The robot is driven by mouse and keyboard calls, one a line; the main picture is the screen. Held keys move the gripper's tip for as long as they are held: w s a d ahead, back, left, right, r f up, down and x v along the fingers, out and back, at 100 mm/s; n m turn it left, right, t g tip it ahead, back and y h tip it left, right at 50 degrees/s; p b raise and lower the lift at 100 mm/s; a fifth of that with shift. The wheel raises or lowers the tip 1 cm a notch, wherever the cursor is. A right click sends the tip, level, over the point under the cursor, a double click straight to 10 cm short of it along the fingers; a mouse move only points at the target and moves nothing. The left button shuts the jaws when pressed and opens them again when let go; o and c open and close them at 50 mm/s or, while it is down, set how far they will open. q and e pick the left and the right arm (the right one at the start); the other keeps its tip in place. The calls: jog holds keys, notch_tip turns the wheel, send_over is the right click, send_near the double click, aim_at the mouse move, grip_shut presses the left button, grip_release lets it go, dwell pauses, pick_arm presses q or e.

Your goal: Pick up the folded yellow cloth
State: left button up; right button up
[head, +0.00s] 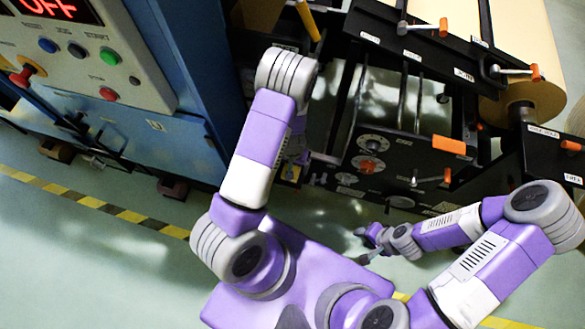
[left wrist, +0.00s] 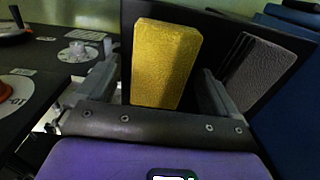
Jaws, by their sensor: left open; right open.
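The folded yellow cloth (left wrist: 165,65) stands upright in the left wrist view, in front of a black panel. My left gripper (left wrist: 153,82) is open, with one finger to each side of the cloth. Gaps show between the fingers and the cloth, and its lower end is hidden behind the gripper body. In the head view my left gripper (head: 298,150) is mostly hidden by its own arm. A small yellow patch shows there; I cannot tell if it is the cloth. My right gripper (head: 370,245) is open and empty above the floor.
A dark grey ribbed item (left wrist: 250,72) stands right of the cloth. The black machine frame (head: 395,160) with orange-handled levers and a kraft roll (head: 530,95) is at the right. A blue cabinet (head: 180,150) with a control panel (head: 85,50) stands at the left.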

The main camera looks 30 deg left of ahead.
pick_arm(q)
jog(key=shift+r, duration=0.1)
jog(key=c, duration=1.1)
jog(key=shift+r, duration=0.1)
jog(key=shift+c, duration=0.2)
notch_tip(320, 180, up, 10)
jog(key=p, duration=0.4)
